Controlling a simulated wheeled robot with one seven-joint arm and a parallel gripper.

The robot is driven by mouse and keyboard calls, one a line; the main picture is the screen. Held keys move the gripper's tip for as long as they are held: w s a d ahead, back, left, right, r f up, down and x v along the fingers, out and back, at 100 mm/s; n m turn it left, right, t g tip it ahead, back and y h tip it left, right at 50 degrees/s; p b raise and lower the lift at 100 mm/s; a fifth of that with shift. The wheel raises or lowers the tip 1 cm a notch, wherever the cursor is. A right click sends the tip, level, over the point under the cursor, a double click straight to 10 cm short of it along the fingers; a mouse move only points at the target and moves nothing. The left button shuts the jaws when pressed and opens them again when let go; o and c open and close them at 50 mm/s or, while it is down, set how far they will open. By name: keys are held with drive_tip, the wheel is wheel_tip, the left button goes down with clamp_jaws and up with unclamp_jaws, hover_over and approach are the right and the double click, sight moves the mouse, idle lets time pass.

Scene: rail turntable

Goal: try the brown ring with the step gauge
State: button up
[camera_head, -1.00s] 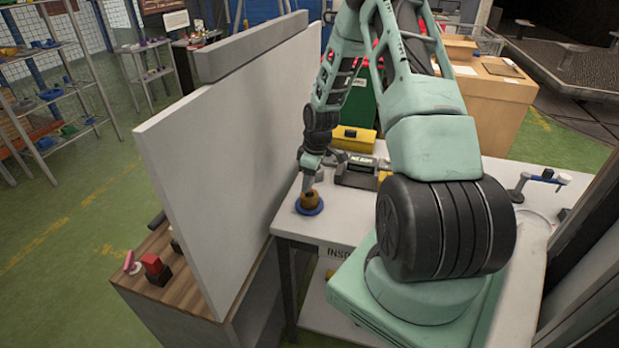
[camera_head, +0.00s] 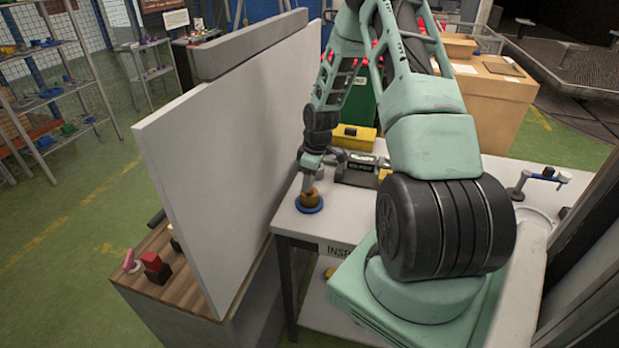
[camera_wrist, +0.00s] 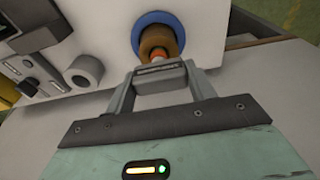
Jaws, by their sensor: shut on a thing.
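The brown ring (camera_head: 311,198) stands on a round blue base (camera_head: 309,208) at the left end of the inspection table. My gripper (camera_head: 321,181) points down right over it. In the wrist view, my gripper (camera_wrist: 160,73) is shut on the step gauge, whose orange-red stepped part (camera_wrist: 156,56) shows beyond the grey piece between the fingers. That part lines up with the opening of the brown ring (camera_wrist: 158,38) on the blue base (camera_wrist: 180,19). How deep the tip sits in the ring is hidden.
A tall white panel (camera_head: 220,150) stands close to the left of the table. A grey device (camera_head: 355,170) and a yellow box (camera_head: 354,138) are behind the ring. A grey cylinder (camera_wrist: 86,70) lies beside it in the wrist view. Red blocks (camera_head: 153,264) sit on the wooden bench.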

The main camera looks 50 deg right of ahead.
drive_tip(key=shift+f+b, duration=0.75)
drive_tip(key=shift+f, duration=0.6)
idle(2.0)
drive_tip(key=o, duration=1.1)
drive_tip(key=shift+o, duration=0.2)
wheel_tip(320, 180, up, 17)
drive_tip(key=s+d+b, duration=0.1)
drive_tip(key=s+b, duration=0.1)
drive_tip(key=b, duration=0.1)
drive_tip(key=shift+s+r, duration=0.15)
drive_tip(key=shift+s, duration=0.05)
drive_tip(key=shift+a, duration=0.1)
